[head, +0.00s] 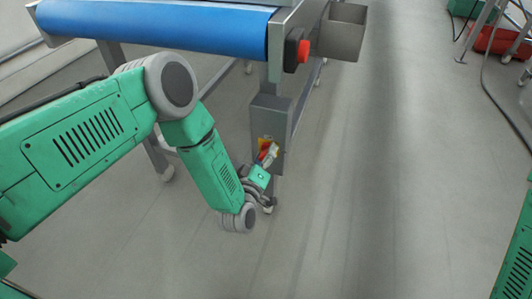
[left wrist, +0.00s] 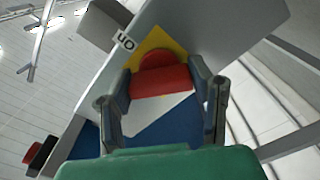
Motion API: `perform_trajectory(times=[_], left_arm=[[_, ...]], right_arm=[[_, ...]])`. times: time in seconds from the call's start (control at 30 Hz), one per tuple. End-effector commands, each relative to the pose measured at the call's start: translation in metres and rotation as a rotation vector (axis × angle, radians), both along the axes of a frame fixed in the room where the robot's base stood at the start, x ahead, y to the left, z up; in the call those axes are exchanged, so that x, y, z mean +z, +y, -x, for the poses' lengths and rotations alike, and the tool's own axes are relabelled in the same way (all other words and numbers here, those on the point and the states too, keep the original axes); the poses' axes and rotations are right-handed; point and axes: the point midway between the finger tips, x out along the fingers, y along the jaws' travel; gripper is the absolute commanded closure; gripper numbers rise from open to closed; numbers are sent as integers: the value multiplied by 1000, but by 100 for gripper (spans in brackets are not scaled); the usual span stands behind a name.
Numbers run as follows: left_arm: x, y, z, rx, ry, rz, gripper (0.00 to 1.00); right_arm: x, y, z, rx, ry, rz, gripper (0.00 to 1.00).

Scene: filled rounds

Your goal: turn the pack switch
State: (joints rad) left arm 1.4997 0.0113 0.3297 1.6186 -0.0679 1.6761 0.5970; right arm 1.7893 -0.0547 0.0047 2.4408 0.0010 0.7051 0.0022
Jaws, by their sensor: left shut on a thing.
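The red pack switch (left wrist: 160,82) sits on a yellow plate (left wrist: 156,40) on the face of a grey box. In the head view, the switch (head: 264,153) is small and partly covered by my left gripper (head: 268,158), under the conveyor's near end. My left gripper (left wrist: 163,86) is shut on the switch's red handle, one finger on each side. A white label reading "ON" (left wrist: 124,40) shows beside the plate, turned over in the left wrist view. My right gripper is out of view.
A conveyor with a blue belt (head: 160,18) stands above and left of the switch box (head: 270,118). A red push button (head: 303,51) and a grey bin (head: 343,32) are at its end. Red and green cases (head: 495,39) lie far right.

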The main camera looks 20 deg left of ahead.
Motion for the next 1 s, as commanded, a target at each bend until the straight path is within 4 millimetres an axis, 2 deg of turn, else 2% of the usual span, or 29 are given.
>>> perform_trajectory(times=[0.5,1.0], left_arm=[[-3,0,2,-2,-1,-329,81],[-5,0,3,-2,-2,-412,81]], right_arm=[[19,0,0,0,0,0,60],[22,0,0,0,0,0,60]])
